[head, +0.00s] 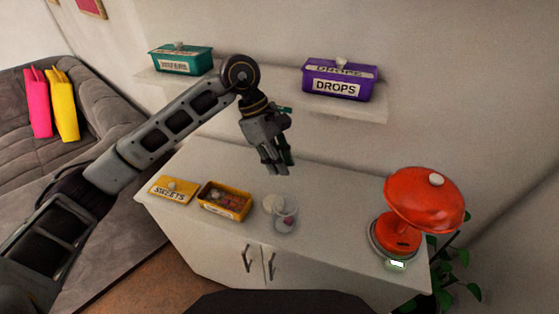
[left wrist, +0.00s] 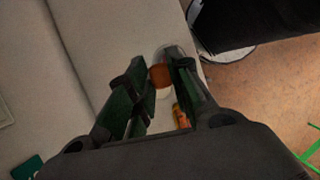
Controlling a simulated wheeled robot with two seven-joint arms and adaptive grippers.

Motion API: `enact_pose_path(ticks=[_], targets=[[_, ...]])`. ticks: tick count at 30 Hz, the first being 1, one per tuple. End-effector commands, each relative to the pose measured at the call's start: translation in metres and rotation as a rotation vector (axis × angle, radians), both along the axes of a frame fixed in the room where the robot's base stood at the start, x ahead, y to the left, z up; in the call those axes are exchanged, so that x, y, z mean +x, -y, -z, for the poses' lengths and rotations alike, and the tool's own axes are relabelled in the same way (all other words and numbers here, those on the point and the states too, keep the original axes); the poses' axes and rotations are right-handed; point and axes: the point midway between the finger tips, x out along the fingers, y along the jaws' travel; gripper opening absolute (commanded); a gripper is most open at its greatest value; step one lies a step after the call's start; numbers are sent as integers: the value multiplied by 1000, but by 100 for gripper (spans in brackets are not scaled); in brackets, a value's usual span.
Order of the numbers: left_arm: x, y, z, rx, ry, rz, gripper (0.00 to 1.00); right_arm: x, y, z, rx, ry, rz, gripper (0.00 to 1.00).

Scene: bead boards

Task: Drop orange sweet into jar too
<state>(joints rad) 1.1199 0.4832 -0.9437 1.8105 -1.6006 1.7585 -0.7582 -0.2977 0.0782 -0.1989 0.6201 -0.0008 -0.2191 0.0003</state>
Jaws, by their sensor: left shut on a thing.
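My left gripper (head: 280,168) hangs above the cabinet top, above and behind the clear jar. In the left wrist view my left gripper (left wrist: 160,80) is shut on the orange sweet (left wrist: 159,76), a small round thing between the fingertips. The clear jar (head: 287,219) stands near the cabinet's front edge, with something pinkish inside. A pale round disc (head: 271,203), perhaps its lid, is beside it at the left. The yellow box (head: 222,201) stands open left of the jar, with several sweets in it. My right gripper is not in view.
A yellow SWEETS lid (head: 172,190) lies left of the box. A red domed thing (head: 424,201) with a lit display stands at the right on the cabinet top (head: 335,210). A purple DROPS box (head: 339,81) and a teal box (head: 180,60) stand on the wall shelf.

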Motion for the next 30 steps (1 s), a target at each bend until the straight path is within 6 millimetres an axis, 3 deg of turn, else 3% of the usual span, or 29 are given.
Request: enact_pose_path(ticks=[11,30], targets=[[0,0,10,0,-1,0,11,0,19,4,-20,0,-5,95],[0,0,58,0,0,0,11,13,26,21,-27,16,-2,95]])
